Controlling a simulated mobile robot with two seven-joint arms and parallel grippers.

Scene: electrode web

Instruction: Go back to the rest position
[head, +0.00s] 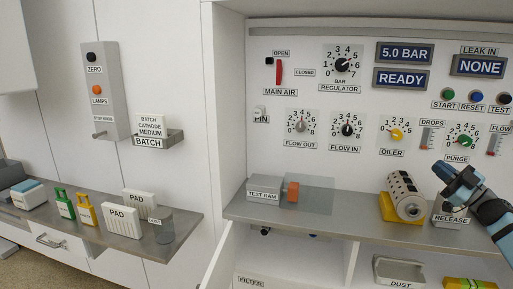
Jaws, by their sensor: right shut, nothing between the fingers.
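My right gripper (445,170) reaches in from the right edge of the head view, blue and dark, pointing up and left. It is shut and empty. It is seen in front of the panel, below the purge dial (460,141) and above the RELEASE block (450,216). I cannot tell how far it is from the panel. My left gripper is not in view.
A perforated metal cylinder (404,194) on a yellow base stands left of my right gripper. The TEST RAM block (263,190) stands further left on the grey shelf (335,225). An open FILTER compartment (290,258) lies below.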

